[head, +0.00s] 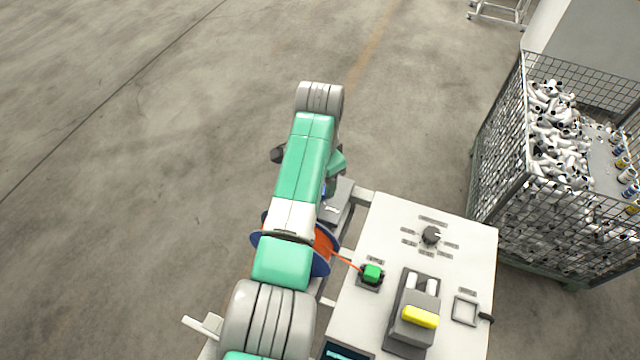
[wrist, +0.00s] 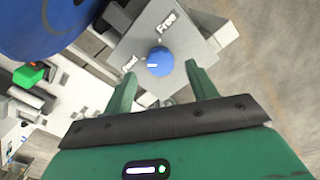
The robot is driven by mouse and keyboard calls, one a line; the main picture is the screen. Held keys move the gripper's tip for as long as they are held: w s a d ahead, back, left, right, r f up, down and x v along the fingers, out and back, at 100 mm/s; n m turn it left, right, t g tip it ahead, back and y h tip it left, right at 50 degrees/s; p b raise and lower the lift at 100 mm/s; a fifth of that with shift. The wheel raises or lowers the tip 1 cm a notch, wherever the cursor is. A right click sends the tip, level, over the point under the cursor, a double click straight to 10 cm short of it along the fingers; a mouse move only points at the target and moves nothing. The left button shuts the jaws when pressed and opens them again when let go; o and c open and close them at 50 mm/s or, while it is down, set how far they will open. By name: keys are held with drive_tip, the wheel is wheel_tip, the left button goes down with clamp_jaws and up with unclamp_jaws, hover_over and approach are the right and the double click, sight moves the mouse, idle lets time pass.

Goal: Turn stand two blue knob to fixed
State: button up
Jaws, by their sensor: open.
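The blue knob (wrist: 159,61) sits on a grey plate (wrist: 190,42) in the wrist view. A label reading "Free" lies above it, and a partly hidden label, seemingly "Fixed", lies to its left. The knob's short white mark is on its left side, towards that left label. My gripper (wrist: 160,71) is open, with one green finger on each side of the knob, slightly nearer the camera. I cannot tell whether either finger touches it. In the head view my arm hides most of the gripper; the grey plate (head: 340,208) shows beside it.
A blue-flanged spool (head: 320,262) with orange line stands close beside the plate. A wire crate (head: 500,130) stands farther right. The floor at left is clear.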

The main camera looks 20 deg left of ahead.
wheel_tip(320, 180, up, 5)
drive_tip(key=shift+f+b, duration=0.15)
drive_tip(key=shift+b, duration=0.15)
